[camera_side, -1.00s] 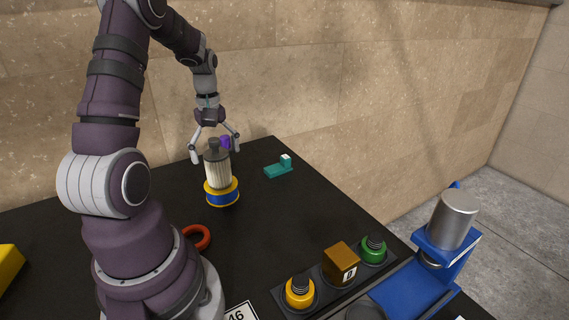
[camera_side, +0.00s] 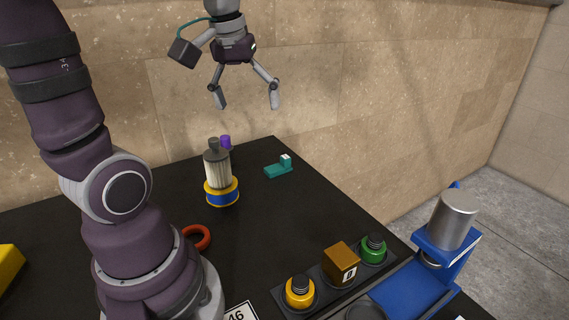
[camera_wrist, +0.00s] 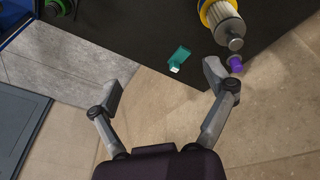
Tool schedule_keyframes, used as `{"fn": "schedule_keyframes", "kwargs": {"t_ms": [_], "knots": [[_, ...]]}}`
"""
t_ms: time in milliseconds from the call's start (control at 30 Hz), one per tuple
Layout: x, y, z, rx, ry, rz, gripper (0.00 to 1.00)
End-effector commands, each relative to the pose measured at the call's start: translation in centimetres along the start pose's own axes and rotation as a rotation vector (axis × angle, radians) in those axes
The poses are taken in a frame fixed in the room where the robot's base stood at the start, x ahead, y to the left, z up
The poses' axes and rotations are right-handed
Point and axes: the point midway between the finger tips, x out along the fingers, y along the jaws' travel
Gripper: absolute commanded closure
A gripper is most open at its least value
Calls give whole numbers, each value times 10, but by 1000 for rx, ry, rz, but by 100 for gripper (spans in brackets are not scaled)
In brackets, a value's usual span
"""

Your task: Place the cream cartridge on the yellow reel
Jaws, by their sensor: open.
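The cream cartridge (camera_side: 217,169), pleated with a dark grey cap and top knob, stands upright on the yellow reel (camera_side: 222,194), which has a blue band and sits on the black table. In the wrist view the cartridge (camera_wrist: 223,20) shows at the upper right, with part of the reel's yellow rim (camera_wrist: 203,5) behind it. My gripper (camera_side: 247,105) is open and empty, raised well above the cartridge and apart from it. Its spread fingers also show in the wrist view (camera_wrist: 163,82).
A purple piece (camera_side: 226,142) stands just behind the cartridge. A teal block (camera_side: 279,169) lies to its right, and a red ring (camera_side: 197,238) lies in front. A blue press (camera_side: 434,262) and a tray with yellow (camera_side: 299,292) and green (camera_side: 373,250) knobbed parts stand front right.

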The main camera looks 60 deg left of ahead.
Motion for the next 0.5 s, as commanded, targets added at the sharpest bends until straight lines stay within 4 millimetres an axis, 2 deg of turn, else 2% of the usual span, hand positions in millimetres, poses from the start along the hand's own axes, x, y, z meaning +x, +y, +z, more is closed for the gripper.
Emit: {"fn": "schedule_keyframes", "kwargs": {"t_ms": [33, 100, 200, 300, 500], "knots": [[-3, 16, 24, 177, 47, 46, 17], [-2, 31, 53, 404, 110, 106, 17], [3, 40, 84, 643, 180, 172, 17], [8, 43, 99, 765, 217, 206, 17], [10, 44, 102, 794, 225, 213, 17]]}}
